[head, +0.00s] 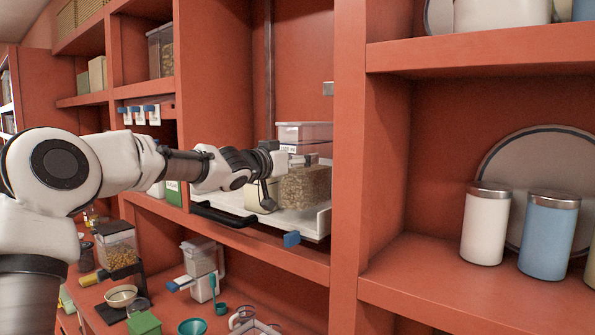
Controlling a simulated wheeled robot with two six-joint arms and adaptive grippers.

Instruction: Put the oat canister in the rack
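A clear canister (306,187) of tan, flaky grain, which looks like the oat canister, is at the white pull-out rack (308,222) in the middle bay. My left gripper (298,160) is at the top of this canister. Its fingers are small and partly hidden, so I cannot tell whether they are closed on it. I also cannot tell whether the canister's base touches the rack. My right gripper is out of view.
A clear lidded box (304,131) stands behind the canister. The red shelf's upright (347,150) is close on the right. White (486,225) and blue (548,235) canisters stand on the right shelf. Below, the counter holds a grain dispenser (118,248) and bowls.

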